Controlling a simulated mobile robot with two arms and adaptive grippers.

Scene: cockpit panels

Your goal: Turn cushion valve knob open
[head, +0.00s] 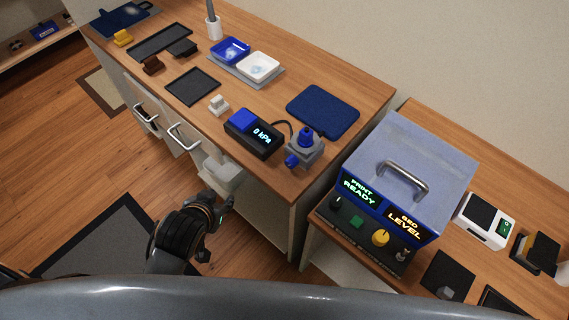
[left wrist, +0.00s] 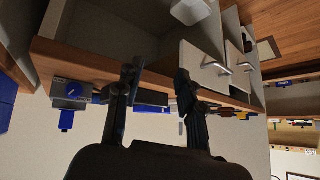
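A grey valve block (head: 306,150) stands near the right front of the wooden counter. It has a blue knob (head: 305,137) on top and a smaller blue knob (head: 291,160) at its front. In the left wrist view the block (left wrist: 70,96) shows at the left with a blue dial face. A black gauge box (head: 254,136) beside it reads "0 kPa". A blue cushion (head: 322,110) lies flat behind the block. My left gripper (head: 227,203) is low in front of the counter, apart from the valve. Its fingers (left wrist: 157,85) are spread and empty. My right gripper is not in view.
A pale bin (head: 222,177) sticks out from the cabinet front close to my left gripper. Drawer handles (head: 184,136) are further left. A printer-like box (head: 410,165) stands right of the counter, across a gap. Trays and small blocks lie on the counter's left.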

